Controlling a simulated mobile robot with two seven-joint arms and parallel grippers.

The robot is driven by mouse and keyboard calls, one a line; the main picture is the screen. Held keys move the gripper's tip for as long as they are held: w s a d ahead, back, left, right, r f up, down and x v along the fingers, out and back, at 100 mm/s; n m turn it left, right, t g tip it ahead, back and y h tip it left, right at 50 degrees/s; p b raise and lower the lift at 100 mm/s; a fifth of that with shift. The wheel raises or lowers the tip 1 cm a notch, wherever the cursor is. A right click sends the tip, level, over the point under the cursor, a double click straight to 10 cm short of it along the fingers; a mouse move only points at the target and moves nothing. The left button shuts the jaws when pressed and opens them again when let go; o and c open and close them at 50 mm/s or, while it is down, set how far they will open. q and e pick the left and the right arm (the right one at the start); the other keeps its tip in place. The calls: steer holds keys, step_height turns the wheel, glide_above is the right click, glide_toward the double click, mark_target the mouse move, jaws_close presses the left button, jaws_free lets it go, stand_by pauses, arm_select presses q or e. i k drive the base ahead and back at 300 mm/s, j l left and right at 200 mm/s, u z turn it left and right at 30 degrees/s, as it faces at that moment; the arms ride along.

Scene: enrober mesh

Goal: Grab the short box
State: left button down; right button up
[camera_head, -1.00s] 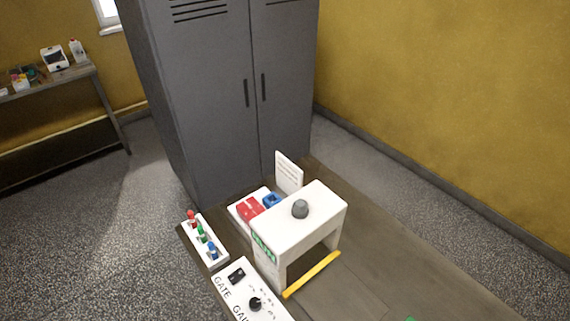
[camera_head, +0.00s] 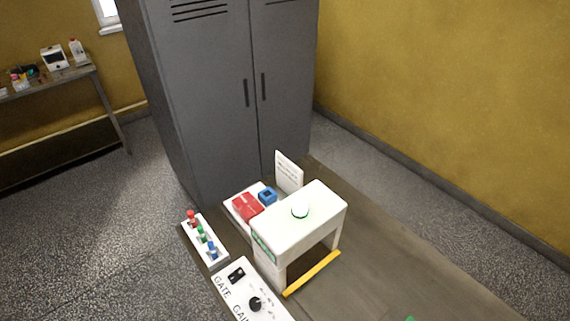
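A red box (camera_head: 247,206) and a smaller blue box (camera_head: 267,195) sit side by side on a white tray (camera_head: 232,204) behind the white arch-shaped machine. The machine hides part of the tray. I cannot tell from this view which box is the short one. Neither of my grippers is in view.
The white arch machine (camera_head: 312,218) has a pale dome with a green rim on top and a yellow bar (camera_head: 312,273) at its opening. A red-green-blue button strip (camera_head: 204,240) and a control panel (camera_head: 248,292) stand left of it. A white sign (camera_head: 288,171) stands behind.

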mark_target(247, 207)
steer(key=k+j+z, duration=0.25)
steer(key=j, duration=0.3)
steer(key=k+j+z, duration=0.3)
steer(key=j, duration=0.25)
steer(key=k+j+z, duration=0.25)
steer(key=k+j, duration=0.15)
